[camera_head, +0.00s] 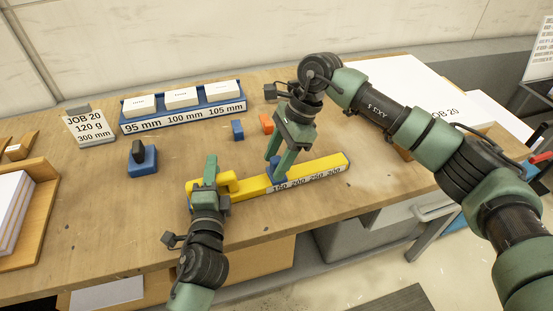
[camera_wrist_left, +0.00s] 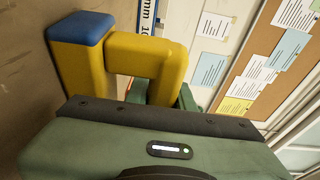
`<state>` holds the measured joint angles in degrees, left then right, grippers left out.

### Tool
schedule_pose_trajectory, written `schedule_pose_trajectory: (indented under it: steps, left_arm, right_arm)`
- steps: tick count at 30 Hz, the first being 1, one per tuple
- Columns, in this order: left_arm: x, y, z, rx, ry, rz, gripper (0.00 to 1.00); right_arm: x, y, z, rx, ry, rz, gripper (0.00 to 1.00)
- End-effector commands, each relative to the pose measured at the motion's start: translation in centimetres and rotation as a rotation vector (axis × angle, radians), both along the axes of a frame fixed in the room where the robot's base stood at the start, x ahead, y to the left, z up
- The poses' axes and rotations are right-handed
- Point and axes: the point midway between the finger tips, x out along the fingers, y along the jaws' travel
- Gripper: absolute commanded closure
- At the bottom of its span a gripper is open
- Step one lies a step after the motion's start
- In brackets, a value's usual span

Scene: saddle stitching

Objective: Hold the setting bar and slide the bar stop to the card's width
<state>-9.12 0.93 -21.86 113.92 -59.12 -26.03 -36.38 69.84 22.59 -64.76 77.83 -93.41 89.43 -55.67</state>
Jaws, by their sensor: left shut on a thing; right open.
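The yellow setting bar (camera_head: 318,171) lies on the table, with a scale label reading 150, 200, 250, 300 along its front. My left gripper (camera_head: 211,178) is shut on the yellow handle (camera_head: 229,181) at the bar's left end. The handle also shows in the left wrist view (camera_wrist_left: 150,58), beside a blue-capped yellow end (camera_wrist_left: 80,28). The blue bar stop (camera_head: 277,168) sits on the bar near the 150 mark. My right gripper (camera_head: 281,155) is open with its fingers down at the stop; I cannot tell whether they touch it. The card (camera_head: 88,125) reads JOB 20, 120 g, 300 mm and stands at the back left.
A blue rack (camera_head: 185,115) labelled 95, 100 and 105 mm holds white blocks at the back. A blue block (camera_head: 237,130), an orange block (camera_head: 267,123) and a blue base with a dark knob (camera_head: 142,160) stand behind the bar. A wooden tray (camera_head: 45,220) is at left.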

Motion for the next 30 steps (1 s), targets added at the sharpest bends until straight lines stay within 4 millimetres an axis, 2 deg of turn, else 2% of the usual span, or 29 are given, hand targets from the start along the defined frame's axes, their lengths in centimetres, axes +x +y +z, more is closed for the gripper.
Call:
schedule_pose_trajectory:
  steps: [6, 7, 12, 30]
  left_arm:
    - [-0.07, -0.02, -0.42, 0.001, 0.008, 0.000, 1.00]
    - [-0.07, -0.02, -0.42, 0.001, 0.008, 0.000, 1.00]
    - [-0.07, -0.02, -0.42, 0.001, 0.008, 0.000, 1.00]
    - [-0.07, -0.01, -0.42, 0.001, 0.008, 0.000, 1.00]
  right_arm:
    - [0.00, 0.02, -0.09, 0.000, 0.000, 0.000, 0.53]
    - [0.00, 0.01, -0.08, 0.000, 0.000, 0.000, 0.55]
    - [0.00, 0.00, -0.06, 0.000, 0.000, 0.000, 1.00]
    - [0.04, -0.01, 0.00, 0.000, -0.001, -0.001, 1.00]
